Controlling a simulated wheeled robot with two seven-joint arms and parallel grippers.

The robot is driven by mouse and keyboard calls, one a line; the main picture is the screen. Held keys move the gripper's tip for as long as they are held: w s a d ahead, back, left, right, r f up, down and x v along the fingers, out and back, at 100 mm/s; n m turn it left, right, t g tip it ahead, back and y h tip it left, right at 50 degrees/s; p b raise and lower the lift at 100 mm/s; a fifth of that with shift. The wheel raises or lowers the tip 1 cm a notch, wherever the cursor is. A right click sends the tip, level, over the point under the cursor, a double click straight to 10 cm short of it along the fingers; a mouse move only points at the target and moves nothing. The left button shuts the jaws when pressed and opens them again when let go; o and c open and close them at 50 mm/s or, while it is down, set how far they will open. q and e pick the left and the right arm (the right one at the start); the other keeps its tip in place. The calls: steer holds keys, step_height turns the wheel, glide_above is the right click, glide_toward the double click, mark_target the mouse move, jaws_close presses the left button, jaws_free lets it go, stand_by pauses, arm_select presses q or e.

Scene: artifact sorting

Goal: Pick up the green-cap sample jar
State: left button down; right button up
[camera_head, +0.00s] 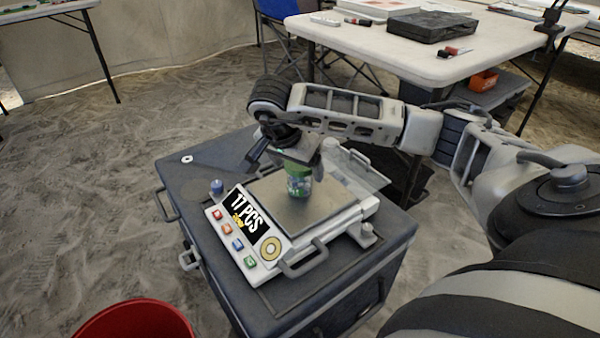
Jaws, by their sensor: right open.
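The green-cap sample jar (299,184) stands upright on the metal plate of a counting scale (313,213). The jar is clear with a green top and small coloured contents. My right gripper (285,168) is open and points down at the jar's upper part, with one finger showing to the left. The gripper hides part of the cap, and I cannot tell whether the fingers touch the jar. My left gripper is not in view.
The scale, its display reading 17 PCS, sits on a dark case (180,172). A small blue-topped item (217,187) stands left of the scale. A red bucket (135,320) is at the front left. A white table (390,48) stands behind.

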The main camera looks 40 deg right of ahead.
steer(key=b+x, duration=0.1)
steer(key=x, duration=0.3)
steer(key=shift+f, duration=0.1)
steer(key=shift+d+f, duration=0.1)
steer(key=shift+c, duration=0.3)
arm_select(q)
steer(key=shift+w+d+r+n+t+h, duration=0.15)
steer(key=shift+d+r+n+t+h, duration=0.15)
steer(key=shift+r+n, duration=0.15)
arm_select(e)
steer(key=c, duration=1.1)
steer(key=shift+c, duration=0.2)
